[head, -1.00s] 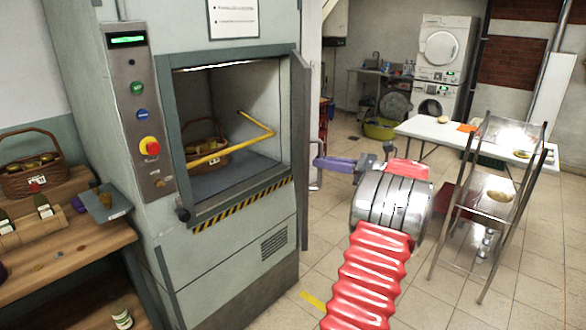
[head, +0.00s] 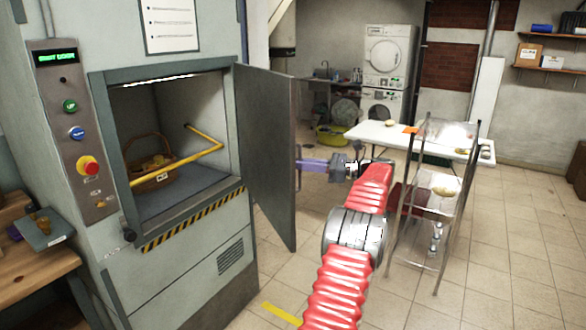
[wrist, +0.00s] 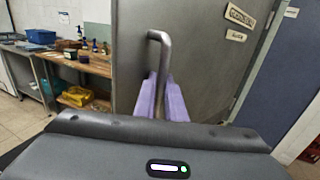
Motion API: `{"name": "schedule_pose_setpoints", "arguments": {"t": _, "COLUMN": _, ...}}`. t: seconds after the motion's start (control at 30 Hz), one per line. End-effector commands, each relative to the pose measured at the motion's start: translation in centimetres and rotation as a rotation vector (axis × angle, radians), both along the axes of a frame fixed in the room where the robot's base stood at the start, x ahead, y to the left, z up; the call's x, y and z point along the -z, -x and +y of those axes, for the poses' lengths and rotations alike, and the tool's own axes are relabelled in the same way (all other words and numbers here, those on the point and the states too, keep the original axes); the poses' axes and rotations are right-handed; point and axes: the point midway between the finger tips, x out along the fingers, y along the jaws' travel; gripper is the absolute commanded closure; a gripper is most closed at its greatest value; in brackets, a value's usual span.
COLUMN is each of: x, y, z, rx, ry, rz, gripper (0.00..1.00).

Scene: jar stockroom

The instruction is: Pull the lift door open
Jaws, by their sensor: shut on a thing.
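The grey lift door (head: 266,155) stands swung out at the right side of the lift opening in the head view. Its broad face also fills the middle of the wrist view (wrist: 200,45). My gripper (head: 300,165) is at the door's far side, with its purple fingers (wrist: 160,95) shut on the metal bar handle (wrist: 158,40). The handle's top bend shows above the fingers. The lift cabinet (head: 190,255) is open, and a wicker basket (head: 145,178) stands inside behind a yellow bar (head: 180,165).
A wire rack (head: 435,195) stands close to the right of my arm, before a white table (head: 385,134). A wooden bench (head: 25,270) is at the left. A control panel (head: 75,130) is left of the opening. Floor at the right is free.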

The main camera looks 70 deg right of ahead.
Motion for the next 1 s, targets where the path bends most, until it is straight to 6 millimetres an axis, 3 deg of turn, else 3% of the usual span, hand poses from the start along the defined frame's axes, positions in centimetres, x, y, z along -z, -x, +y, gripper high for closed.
{"name": "schedule_pose_setpoints", "arguments": {"t": 0.53, "x": 0.11, "y": -1.02, "z": -0.34, "rx": -0.004, "ry": -0.001, "rz": 0.001, "gripper": 1.00}}
{"name": "schedule_pose_setpoints", "arguments": {"t": 0.57, "x": 0.11, "y": -1.03, "z": -0.34, "rx": -0.004, "ry": -0.001, "rz": 0.001, "gripper": 0.89}}
{"name": "schedule_pose_setpoints", "arguments": {"t": 0.8, "x": 0.20, "y": -0.91, "z": -0.29, "rx": -0.005, "ry": -0.002, "rz": 0.003, "gripper": 0.72}}
{"name": "schedule_pose_setpoints", "arguments": {"t": 1.0, "x": 0.29, "y": -0.75, "z": -0.24, "rx": -0.007, "ry": -0.003, "rz": 0.004, "gripper": 0.71}}
